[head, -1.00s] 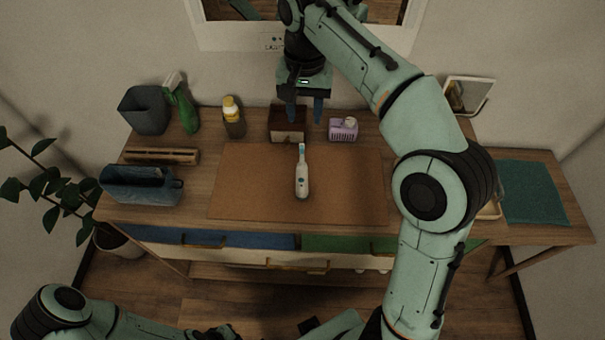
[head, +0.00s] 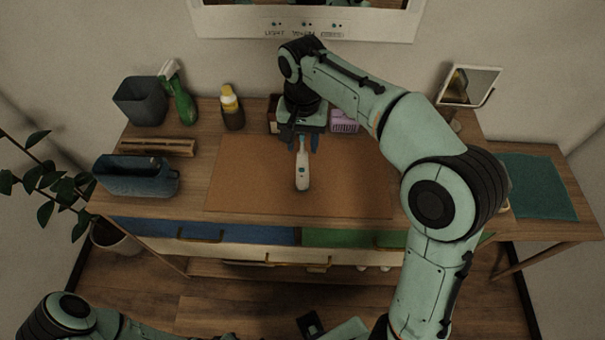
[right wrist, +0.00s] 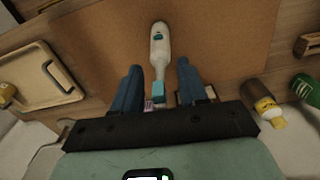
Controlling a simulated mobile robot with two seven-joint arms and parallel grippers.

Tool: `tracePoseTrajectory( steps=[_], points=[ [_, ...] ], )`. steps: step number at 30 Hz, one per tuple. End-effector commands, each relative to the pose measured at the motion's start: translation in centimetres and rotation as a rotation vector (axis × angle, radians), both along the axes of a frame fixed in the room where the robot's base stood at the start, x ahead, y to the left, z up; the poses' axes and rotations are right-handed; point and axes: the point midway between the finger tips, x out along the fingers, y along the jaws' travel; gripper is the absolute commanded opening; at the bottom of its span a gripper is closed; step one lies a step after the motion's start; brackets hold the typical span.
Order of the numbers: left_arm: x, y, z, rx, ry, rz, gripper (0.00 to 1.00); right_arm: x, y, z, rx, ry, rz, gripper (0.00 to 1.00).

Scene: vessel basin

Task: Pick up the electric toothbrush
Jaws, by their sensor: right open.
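The electric toothbrush (head: 302,174) is white with a teal button and a teal head. It lies on the brown mat (head: 250,180), its head toward the wall. My right gripper (head: 302,142) is open above the head end of the toothbrush, with the fingers pointing down. In the right wrist view the toothbrush (right wrist: 158,48) lies lengthwise, and its neck end shows between the two blue fingers of the gripper (right wrist: 156,75). The fingers look apart from it.
Behind my right gripper are a dark wooden box, partly hidden, and a purple holder (head: 344,121). A yellow-capped bottle (head: 232,112), a green spray bottle (head: 184,103) and a grey bin (head: 140,103) stand at the back left. A blue caddy (head: 135,178) stands front left. The mat around the toothbrush is clear.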

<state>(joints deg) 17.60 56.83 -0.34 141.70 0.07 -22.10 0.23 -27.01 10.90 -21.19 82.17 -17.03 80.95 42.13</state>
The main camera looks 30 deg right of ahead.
Motion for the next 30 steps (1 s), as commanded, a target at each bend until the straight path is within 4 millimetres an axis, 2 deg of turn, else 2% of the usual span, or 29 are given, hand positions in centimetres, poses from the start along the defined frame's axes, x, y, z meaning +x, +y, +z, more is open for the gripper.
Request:
tracePoseTrajectory(
  steps=[4,5,6,8,9,22,26,30],
  points=[
    [0.0,0.0,0.1,0.0,0.0,0.0,0.0,0.0,0.0,0.1,0.0,0.0,0.0,0.43],
    [0.0,0.0,0.1,0.0,0.0,0.0,0.0,0.0,0.0,0.1,0.0,0.0,0.0,0.36],
    [0.0,0.0,0.1,0.0,0.0,0.0,0.0,0.0,0.0,0.1,0.0,0.0,0.0,0.23],
    [0.0,0.0,0.1,0.0,0.0,0.0,0.0,0.0,0.0,0.1,0.0,0.0,0.0,0.04],
    [0.0,0.0,0.1,0.0,0.0,0.0,0.0,0.0,0.0,0.1,0.0,0.0,0.0,0.0],
    [0.1,0.0,0.2,0.0,-0.001,0.0,0.0,0.1,0.0,0.7,0.0,-0.001,0.0,0.0],
    [0.3,0.0,0.6,0.0,-0.003,0.0,0.0,0.1,0.0,2.1,0.001,-0.004,0.001,0.0],
    [0.8,0.0,1.6,0.0,-0.01,0.0,0.0,0.2,0.0,4.9,0.001,-0.007,0.001,0.0]
  ],
)
